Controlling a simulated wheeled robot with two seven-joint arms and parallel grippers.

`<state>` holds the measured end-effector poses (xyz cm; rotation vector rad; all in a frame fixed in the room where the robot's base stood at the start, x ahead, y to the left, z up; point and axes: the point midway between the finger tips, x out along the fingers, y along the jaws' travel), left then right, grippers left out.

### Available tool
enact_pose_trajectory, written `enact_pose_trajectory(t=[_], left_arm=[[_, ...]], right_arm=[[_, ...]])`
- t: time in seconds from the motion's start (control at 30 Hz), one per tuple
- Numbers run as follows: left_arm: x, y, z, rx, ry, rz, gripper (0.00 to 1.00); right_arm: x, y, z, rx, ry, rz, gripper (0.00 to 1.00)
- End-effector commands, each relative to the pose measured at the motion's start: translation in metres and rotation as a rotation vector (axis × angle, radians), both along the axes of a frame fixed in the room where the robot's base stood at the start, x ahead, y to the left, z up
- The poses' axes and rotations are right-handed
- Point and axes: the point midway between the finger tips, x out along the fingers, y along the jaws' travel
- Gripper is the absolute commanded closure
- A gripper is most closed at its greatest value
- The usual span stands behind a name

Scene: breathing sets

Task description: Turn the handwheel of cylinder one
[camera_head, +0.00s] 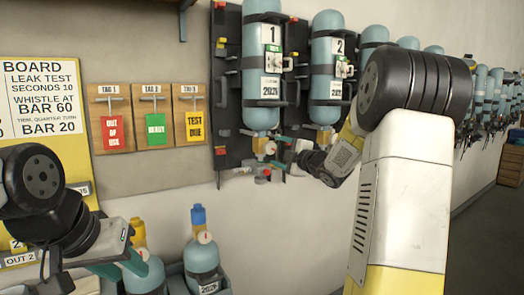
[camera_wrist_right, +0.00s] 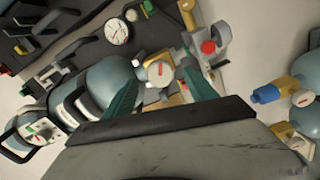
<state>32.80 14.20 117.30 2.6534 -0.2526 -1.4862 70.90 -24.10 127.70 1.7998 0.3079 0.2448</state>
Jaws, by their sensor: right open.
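Cylinder one (camera_head: 262,75), blue-grey and labelled 1, hangs neck down on a dark wall panel. At its neck is a brass valve with a white round disc with a red mark (camera_head: 270,148), which looks like its handwheel. My right gripper (camera_head: 284,158) is just below and right of the neck, partly hidden by its own wrist. In the right wrist view the open teal fingers (camera_wrist_right: 160,90) point toward the disc (camera_wrist_right: 160,74), which shows between their tips; contact cannot be told. My left gripper (camera_head: 128,262) is low at left, away from the cylinder; its jaws are unclear.
Cylinder two (camera_head: 327,75) hangs close on the right, with more cylinders along the wall. Three tags (camera_head: 152,118) hang on the left. Below stand loose cylinders, one with a blue valve (camera_head: 198,216). A pressure gauge (camera_wrist_right: 117,32) and a red knob (camera_wrist_right: 208,47) are near the right gripper.

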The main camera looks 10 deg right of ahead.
Motion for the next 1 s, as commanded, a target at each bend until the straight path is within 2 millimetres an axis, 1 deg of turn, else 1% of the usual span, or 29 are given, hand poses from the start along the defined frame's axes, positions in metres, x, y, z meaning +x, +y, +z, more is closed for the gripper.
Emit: enact_pose_trajectory(t=[0.03, 0.1, 0.27, 1.0], left_arm=[[0.0, 0.0, 0.0, 0.0, 0.0, 0.0, 0.64], [0.0, 0.0, 0.0, 0.0, 0.0, 0.0, 0.64], [0.0, 0.0, 0.0, 0.0, 0.0, 0.0, 0.64], [0.0, 0.0, 0.0, 0.0, 0.0, 0.0, 0.64]], right_arm=[[-0.008, -0.003, 0.001, 0.0, 0.0, -0.002, 0.34], [-0.016, -0.006, 0.0, 0.0, 0.0, -0.002, 0.34], [-0.025, -0.009, 0.0, 0.0, 0.0, 0.0, 0.34], [-0.025, -0.009, 0.0, 0.0, 0.0, 0.0, 0.34]])
